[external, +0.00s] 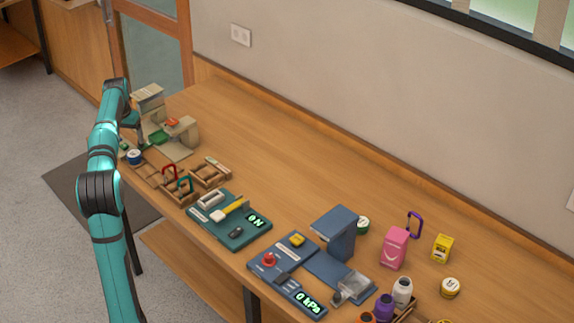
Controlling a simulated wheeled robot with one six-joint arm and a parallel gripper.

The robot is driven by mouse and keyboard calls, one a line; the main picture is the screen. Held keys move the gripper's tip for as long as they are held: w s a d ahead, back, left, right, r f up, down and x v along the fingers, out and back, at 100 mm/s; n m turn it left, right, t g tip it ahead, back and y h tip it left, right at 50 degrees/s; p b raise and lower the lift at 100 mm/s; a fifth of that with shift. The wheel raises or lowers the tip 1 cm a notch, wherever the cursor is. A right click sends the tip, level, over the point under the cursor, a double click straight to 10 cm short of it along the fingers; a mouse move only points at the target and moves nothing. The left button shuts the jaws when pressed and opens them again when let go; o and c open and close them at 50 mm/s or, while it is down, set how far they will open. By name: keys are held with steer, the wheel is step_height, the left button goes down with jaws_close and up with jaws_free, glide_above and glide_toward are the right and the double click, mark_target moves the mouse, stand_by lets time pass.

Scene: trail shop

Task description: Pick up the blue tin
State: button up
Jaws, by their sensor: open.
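A small round blue tin (134,158) with a pale top stands at the far left end of the wooden table, by its front edge. My teal arm reaches up along the left side and bends down at the far end. My gripper (138,142) is small and partly hidden there, just above and beside the blue tin. It is open. I cannot tell whether its fingers are around the tin or touch it.
A wooden tray (155,178) with carabiners lies in front. A teal device (230,222) and a blue device (290,260) follow to the right. The table's back strip is clear.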

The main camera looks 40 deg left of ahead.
mark_target(133, 153)
steer(key=shift+w+d+f, duration=0.1)
steer(key=shift+w+f, duration=0.05)
steer(key=shift+f, duration=1.65)
steer(key=shift+w+f, duration=0.1)
steer(key=shift+f, duration=1.65)
steer(key=shift+c, duration=0.3)
steer(key=c, duration=1)
